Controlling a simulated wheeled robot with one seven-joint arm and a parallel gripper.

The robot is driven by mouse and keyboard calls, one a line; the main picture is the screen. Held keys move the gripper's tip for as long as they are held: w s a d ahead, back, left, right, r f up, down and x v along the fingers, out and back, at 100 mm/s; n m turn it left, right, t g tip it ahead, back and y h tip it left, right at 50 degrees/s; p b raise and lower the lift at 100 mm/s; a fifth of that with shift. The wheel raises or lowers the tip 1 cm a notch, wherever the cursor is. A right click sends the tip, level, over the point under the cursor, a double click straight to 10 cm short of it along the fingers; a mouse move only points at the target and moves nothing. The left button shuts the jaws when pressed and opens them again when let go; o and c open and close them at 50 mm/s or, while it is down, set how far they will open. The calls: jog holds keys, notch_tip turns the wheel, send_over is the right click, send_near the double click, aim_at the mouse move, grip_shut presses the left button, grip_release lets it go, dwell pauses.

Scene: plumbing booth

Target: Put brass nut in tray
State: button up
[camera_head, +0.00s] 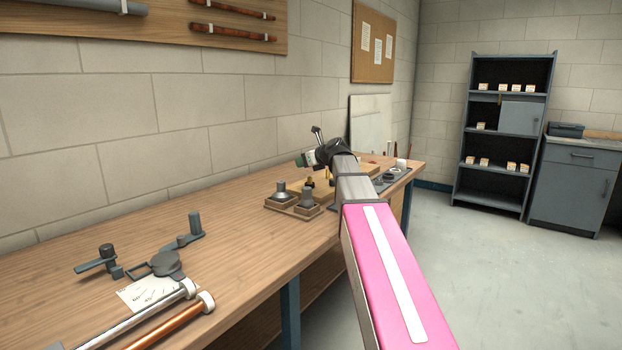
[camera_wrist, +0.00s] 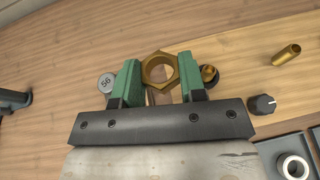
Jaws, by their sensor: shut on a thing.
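The brass nut (camera_wrist: 158,70) is a hexagonal ring in the wrist view. It sits between the green fingers of my gripper (camera_wrist: 160,80), which is shut on it, above the wooden bench. In the head view my gripper (camera_head: 306,160) is over the far part of the bench, and I cannot make out the nut there. A dark grey tray (camera_head: 408,174) lies at the bench's far right end, partly hidden by my arm. What seems to be its edge shows at the lower right of the wrist view (camera_wrist: 268,150), right of my gripper.
A white ring (camera_wrist: 292,167), a black knob (camera_wrist: 263,104) and a brass cylinder (camera_wrist: 286,55) are right of my gripper. A round piece marked 56 (camera_wrist: 106,83) is at its left. Wooden holders (camera_head: 292,207) stand nearby. Pipes (camera_head: 165,318) lie at the front.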

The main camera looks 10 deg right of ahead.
send_over(311, 179)
jog(key=f, duration=0.4)
jog(key=shift+w+d+f, duration=0.1)
jog(key=shift+d+f, duration=0.05)
jog(key=shift+d, duration=0.05)
jog(key=shift+f, duration=1.8)
jog(key=shift+f, duration=0.6)
jog(key=o, duration=0.9)
jog(key=shift+f, duration=0.1)
